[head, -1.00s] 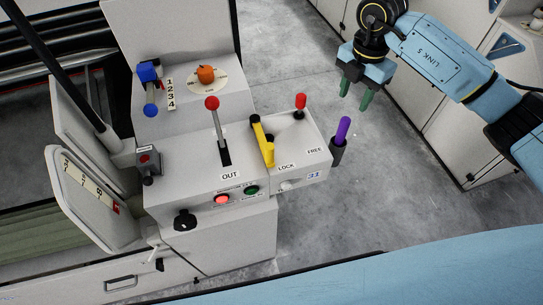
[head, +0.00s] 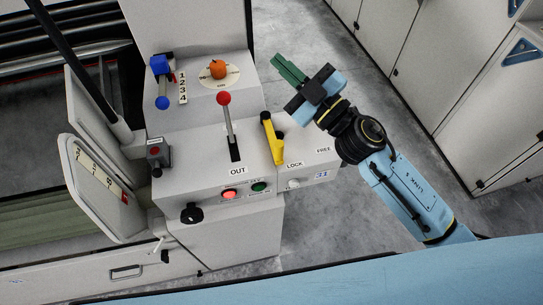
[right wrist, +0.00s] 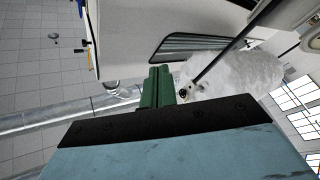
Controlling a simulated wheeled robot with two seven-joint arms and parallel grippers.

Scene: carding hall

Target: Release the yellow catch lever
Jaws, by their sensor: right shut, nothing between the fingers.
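The yellow catch lever (head: 273,140) stands on the control panel (head: 190,184) in the head view, at the LOCK label (head: 295,164). The FREE label (head: 323,150) lies to its right. My right gripper (head: 279,62) is above and a little right of the lever in the picture, apart from it. Its green fingers point up and left, shut and empty. The closed fingers also show in the right wrist view (right wrist: 158,74). My left gripper is not in view.
A red-knobbed lever (head: 225,110) stands left of the yellow one by the OUT label. A blue handle (head: 160,75), an orange knob (head: 218,69), a lit red button (head: 229,194) and a green button (head: 259,187) are nearby. Grey floor (head: 335,222) is open right of the panel.

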